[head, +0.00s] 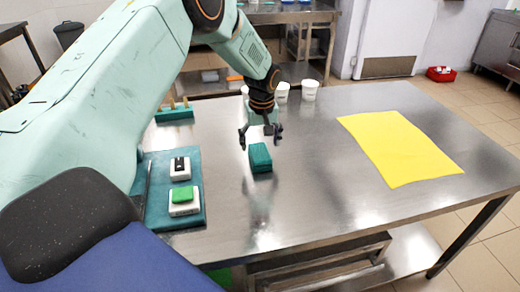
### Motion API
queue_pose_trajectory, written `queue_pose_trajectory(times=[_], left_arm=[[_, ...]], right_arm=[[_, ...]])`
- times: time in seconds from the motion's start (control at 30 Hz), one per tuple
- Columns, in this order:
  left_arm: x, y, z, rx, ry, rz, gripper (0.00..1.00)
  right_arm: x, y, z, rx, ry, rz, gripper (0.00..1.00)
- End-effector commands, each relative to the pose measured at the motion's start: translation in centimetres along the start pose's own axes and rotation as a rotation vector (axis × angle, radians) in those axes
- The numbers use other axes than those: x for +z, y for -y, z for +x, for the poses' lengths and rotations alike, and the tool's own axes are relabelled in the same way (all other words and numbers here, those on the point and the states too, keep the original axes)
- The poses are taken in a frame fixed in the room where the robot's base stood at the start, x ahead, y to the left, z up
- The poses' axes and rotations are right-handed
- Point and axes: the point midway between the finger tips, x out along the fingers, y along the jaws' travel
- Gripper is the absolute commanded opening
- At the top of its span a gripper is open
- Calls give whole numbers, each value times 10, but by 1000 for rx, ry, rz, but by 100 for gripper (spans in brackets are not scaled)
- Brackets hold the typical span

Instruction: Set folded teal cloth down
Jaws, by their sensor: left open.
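The folded teal cloth (260,158) is a small dark teal block lying on the steel table (315,190), near its middle left. My left gripper (261,137) is open just above and behind the cloth, its fingers spread and pointing down. The fingers look apart from the cloth, though a small gap is hard to judge. My left arm comes in from the left and covers part of the table's left side. My right gripper does not show.
A yellow sheet (398,147) lies flat on the right. A teal mat (160,215) with two white devices, one bearing a green piece (183,195), is at the left. White cups (309,90) and a teal rack (174,115) stand farther back. The table's front middle is clear.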

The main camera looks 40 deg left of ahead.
Motion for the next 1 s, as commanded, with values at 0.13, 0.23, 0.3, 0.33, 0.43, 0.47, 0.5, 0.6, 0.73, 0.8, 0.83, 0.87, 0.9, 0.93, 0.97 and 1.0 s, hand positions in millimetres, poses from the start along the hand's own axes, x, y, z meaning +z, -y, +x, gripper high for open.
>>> queue_pose_trajectory(times=[0.13, 0.23, 0.3, 0.33, 0.43, 0.47, 0.5, 0.6, 0.73, 0.8, 0.83, 0.87, 0.9, 0.93, 0.97, 1.0], left_arm=[[-1, 0, -35, 2, -1, 0, 80], [0, 0, -51, 1, 0, 0, 80], [0, 0, -60, 1, -1, 0, 80], [0, 0, -64, 1, 0, 0, 80], [0, 0, -71, -1, 2, 0, 80], [0, 0, -72, -1, 1, 0, 80], [0, 0, -73, -1, 1, 0, 80], [0, 0, -75, -1, 1, 0, 80], [0, 0, -74, -1, 1, 0, 80], [0, 0, -74, -1, 1, 0, 80], [0, 0, -74, -1, 1, 0, 80], [0, 0, -74, -1, 1, 0, 80], [0, 0, -74, 0, 0, 1, 80], [0, 0, -74, 1, -1, 2, 80], [0, -1, -74, 3, -2, 2, 80], [0, -1, -73, 5, -3, 4, 80]], right_arm=[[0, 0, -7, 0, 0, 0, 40], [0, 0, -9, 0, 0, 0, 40], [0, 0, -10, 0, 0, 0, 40], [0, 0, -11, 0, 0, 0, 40], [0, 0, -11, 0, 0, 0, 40], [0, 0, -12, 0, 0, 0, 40], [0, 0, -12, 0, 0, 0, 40], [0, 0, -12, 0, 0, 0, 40], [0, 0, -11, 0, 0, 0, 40], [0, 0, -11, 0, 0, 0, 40], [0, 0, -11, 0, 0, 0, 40], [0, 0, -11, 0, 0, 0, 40], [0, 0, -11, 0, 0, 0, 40], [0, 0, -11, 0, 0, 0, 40], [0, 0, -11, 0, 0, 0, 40], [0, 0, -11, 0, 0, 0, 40]])
